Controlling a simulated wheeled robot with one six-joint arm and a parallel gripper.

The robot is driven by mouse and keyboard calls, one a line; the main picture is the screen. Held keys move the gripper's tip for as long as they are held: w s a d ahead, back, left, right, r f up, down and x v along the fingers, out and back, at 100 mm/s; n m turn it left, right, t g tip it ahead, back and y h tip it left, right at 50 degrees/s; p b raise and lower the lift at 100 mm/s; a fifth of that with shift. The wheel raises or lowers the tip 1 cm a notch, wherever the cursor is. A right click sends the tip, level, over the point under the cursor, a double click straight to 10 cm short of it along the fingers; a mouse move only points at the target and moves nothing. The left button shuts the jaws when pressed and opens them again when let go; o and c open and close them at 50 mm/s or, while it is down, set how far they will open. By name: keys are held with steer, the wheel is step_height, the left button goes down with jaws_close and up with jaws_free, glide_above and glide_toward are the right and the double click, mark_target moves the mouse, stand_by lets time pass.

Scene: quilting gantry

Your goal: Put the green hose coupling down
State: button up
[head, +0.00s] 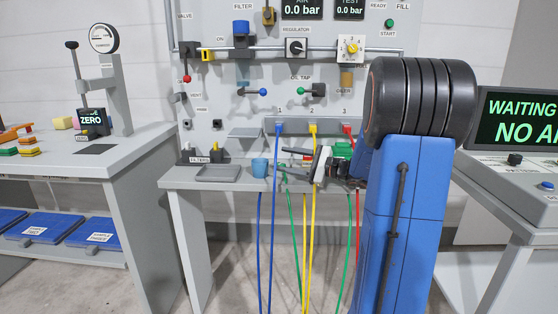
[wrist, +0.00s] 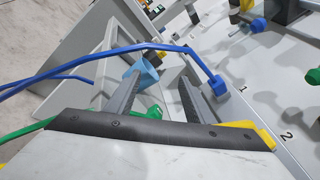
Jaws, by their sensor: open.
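The green hose coupling (wrist: 153,112) shows in the wrist view low between my finger bases, partly hidden by my gripper's housing. Its green hose (wrist: 22,131) comes in from the left, and in the head view the green hose (head: 293,215) hangs over the bench's front edge. My gripper (wrist: 163,82) is open, with its two grey fingers apart. In the head view my gripper (head: 292,166) is low over the middle of the bench top. I cannot tell whether the coupling touches a finger or the bench.
A blue cup (head: 260,167) and a grey tray (head: 217,173) stand left of my gripper. The blue hose (head: 277,150), yellow hose (head: 313,150) and red hose (head: 347,131) hang from outlets 1, 2 and 3. The blue hose crosses close to my fingers in the wrist view.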

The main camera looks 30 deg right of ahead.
steer(key=v, duration=0.8)
steer(key=shift+f, duration=0.1)
steer(key=s+a+f+n+g, duration=0.3)
steer(key=s+a+n+g, duration=0.15)
steer(key=a, duration=0.75)
steer(key=s+a+f+n+g, duration=0.2)
steer(key=s+a+n+g, duration=0.3)
steer(key=a, duration=0.7)
steer(key=s+a+f+n+g+h, duration=0.1)
steer(key=s+a+f+n+h, duration=0.1)
steer(key=s, duration=0.3)
steer(key=s+a+f+n+g+h, duration=0.2)
steer(key=s+f, duration=0.1)
steer(key=s, duration=0.3)
steer(key=s+d+f+n+t+h, duration=0.2)
steer(key=s+d+n+h, duration=0.1)
steer(key=s+n+h, duration=0.2)
steer(key=s+n, duration=0.2)
steer(key=s, duration=0.2)
steer(key=shift+s+h, duration=0.15)
steer(key=shift+h, duration=0.25)
